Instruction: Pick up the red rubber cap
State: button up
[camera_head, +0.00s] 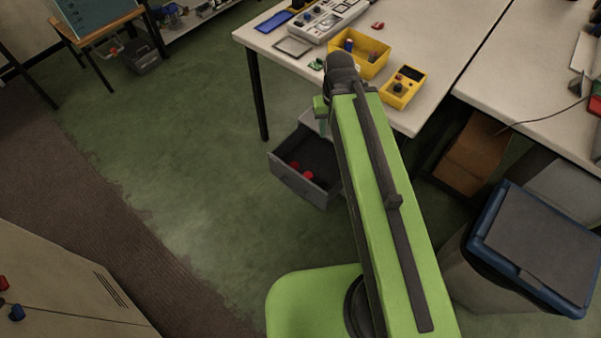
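Small red objects (301,171) lie inside the open dark drawer (284,175) of a grey unit under the table. Another small red piece (378,25) lies on the table behind the yellow bin. I cannot tell which of these is the red rubber cap. My green arm reaches forward from the bottom of the view toward the table edge. My gripper (322,117) seems to show only as a small green part left of the arm's far end, above the drawer. Its fingers cannot be made out, and no held object is visible.
A blue-rimmed bin (490,225) stands at the right. A cabinet (60,290) is at lower left. The green floor left of the drawer is clear.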

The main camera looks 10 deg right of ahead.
aim_at(294, 164)
jog(key=z, duration=0.35)
jog(key=k, duration=1.25)
jog(key=u, duration=0.2)
jog(key=i, duration=0.95)
jog(key=u, duration=1.05)
jog(key=i, duration=1.15)
jog(key=u, duration=0.55)
